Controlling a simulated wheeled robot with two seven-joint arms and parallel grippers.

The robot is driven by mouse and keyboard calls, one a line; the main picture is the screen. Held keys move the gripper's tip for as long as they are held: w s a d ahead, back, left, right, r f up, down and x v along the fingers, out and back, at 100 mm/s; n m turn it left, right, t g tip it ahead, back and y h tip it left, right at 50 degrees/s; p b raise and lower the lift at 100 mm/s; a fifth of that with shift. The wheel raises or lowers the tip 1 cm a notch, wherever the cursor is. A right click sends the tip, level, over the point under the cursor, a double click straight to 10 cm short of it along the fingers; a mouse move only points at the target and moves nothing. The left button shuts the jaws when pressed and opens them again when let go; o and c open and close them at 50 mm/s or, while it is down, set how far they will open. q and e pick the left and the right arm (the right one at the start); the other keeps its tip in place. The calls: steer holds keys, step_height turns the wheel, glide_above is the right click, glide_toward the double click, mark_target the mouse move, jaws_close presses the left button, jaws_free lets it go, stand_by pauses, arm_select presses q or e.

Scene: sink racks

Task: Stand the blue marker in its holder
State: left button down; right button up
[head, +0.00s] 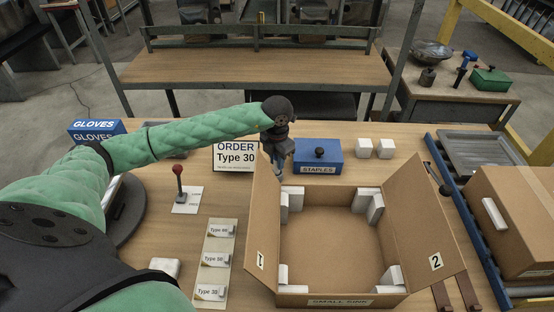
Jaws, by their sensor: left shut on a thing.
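My left gripper (279,168) is at the end of the green arm reaching in from the left. It points down behind the open carton's left flap, between the "ORDER Type 30" sign and the blue STAPLES box. It is shut on a small bluish thing, which I take to be the blue marker; it is mostly hidden by the fingers and the flap. I cannot make out the marker's holder for certain. My right gripper is not in view.
An open cardboard carton (330,289) with white corner blocks fills the front middle. The STAPLES box (318,161), order sign (236,160), white cubes (385,148), red-knobbed lever (179,183) and Type label board (217,245) surround it. A blue-railed conveyor (465,222) runs at right.

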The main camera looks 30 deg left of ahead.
arm_select(q)
steer(key=shift+f+b, duration=0.55)
steer(key=shift+f, duration=0.2)
steer(key=c, duration=1.2)
jaws_free()
steer(key=shift+r, duration=0.2)
steer(key=shift+r, duration=0.35)
step_height(320, 180, up, 6)
steer(key=shift+f+b, duration=0.15)
steer(key=shift+b, duration=0.95)
steer(key=shift+r, duration=0.55)
